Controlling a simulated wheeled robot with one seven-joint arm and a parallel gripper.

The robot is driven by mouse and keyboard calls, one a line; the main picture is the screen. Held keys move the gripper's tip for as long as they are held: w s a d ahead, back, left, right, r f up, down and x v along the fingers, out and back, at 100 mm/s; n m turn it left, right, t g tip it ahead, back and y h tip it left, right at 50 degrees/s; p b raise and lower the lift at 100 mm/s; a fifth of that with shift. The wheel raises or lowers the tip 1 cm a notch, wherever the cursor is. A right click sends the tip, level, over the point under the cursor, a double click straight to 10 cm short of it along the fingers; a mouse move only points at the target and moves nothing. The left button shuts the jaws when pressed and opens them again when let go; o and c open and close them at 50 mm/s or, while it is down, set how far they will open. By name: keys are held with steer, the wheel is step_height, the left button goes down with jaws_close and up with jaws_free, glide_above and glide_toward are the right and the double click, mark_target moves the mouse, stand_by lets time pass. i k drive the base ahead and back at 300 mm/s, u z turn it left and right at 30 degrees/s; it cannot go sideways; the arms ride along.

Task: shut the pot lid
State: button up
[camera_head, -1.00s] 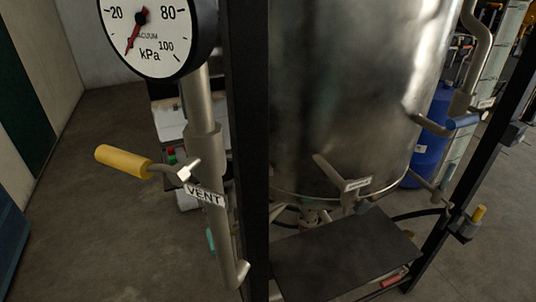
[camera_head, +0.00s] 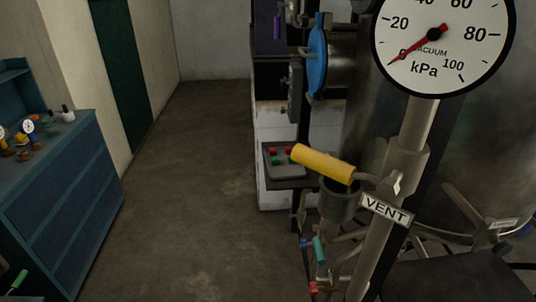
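A large steel vessel (camera_head: 485,150) is partly in view at the right, behind a pipe and a gauge. Its top is outside the picture, and I cannot make out a pot lid on it. A blue round disc (camera_head: 318,58) stands edge-on at the end of a grey cylinder in the upper middle; I cannot tell if it is a lid. My gripper is not in view.
A vacuum gauge (camera_head: 440,45) sits on a pipe with a yellow-handled vent valve (camera_head: 322,164) sticking out to the left. A button box (camera_head: 284,160) is behind it. A blue drawer cabinet (camera_head: 65,205) stands left. The floor (camera_head: 195,190) between is clear.

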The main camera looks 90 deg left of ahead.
mark_target(373, 156)
steer(key=u, duration=0.55)
steer(key=i, duration=2.45)
steer(key=u, duration=4.2)
steer(key=k, duration=1.3)
steer(key=u, duration=1.1)
steer(key=i, duration=1.4)
steer(key=z, duration=0.3)
